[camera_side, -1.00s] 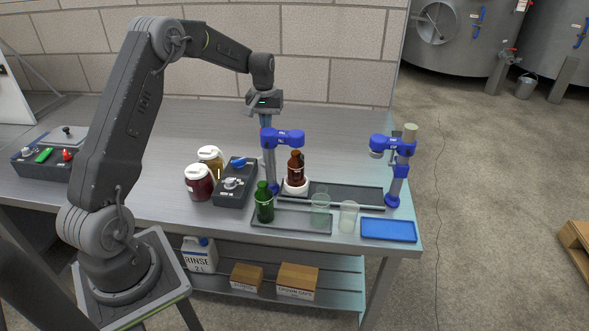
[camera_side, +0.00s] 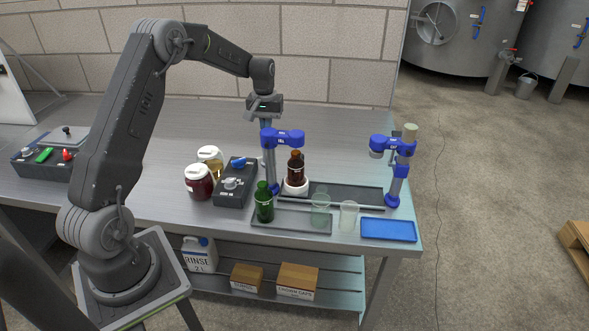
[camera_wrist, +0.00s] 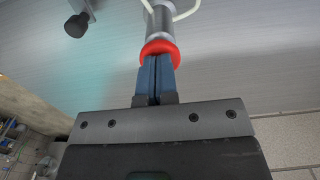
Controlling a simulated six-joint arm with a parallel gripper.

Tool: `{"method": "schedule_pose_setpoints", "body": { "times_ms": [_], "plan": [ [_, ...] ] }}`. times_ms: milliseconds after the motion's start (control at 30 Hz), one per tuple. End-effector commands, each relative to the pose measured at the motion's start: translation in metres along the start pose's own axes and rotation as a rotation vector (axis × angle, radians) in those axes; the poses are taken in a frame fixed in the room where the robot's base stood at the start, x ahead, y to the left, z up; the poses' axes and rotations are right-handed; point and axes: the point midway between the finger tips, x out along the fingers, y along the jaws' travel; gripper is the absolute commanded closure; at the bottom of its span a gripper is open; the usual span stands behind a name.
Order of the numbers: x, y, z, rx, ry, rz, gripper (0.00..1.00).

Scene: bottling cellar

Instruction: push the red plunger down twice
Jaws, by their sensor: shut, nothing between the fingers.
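The red plunger (camera_wrist: 159,48) is a rounded red cap at the end of a grey metal cylinder (camera_wrist: 160,22) in the wrist view. My gripper (camera_wrist: 156,58) is shut and empty, with its blue fingertips together and overlapping the red cap. I cannot tell whether they press on it or hover just over it. The plunger is hidden there behind the post.
Near the post are two lidded jars (camera_side: 199,182), a dark control box (camera_side: 236,183) and a brown bottle (camera_side: 296,170). A green bottle (camera_side: 264,205) and glasses (camera_side: 320,210) stand in front. The bench behind is clear. A dark knob (camera_wrist: 76,25) shows in the wrist view.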

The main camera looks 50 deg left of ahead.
Motion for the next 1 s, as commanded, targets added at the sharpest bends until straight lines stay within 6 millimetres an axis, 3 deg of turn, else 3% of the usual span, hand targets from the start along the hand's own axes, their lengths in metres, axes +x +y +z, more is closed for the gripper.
{"method": "schedule_pose_setpoints", "body": {
  "times_ms": [700, 1000],
  "plan": [
    [-0.035, 0.0, 0.0, 0.0, 0.001, 0.0, 1.0],
    [-0.039, 0.0, 0.0, 0.0, 0.0, 0.0, 1.0]
  ]
}}
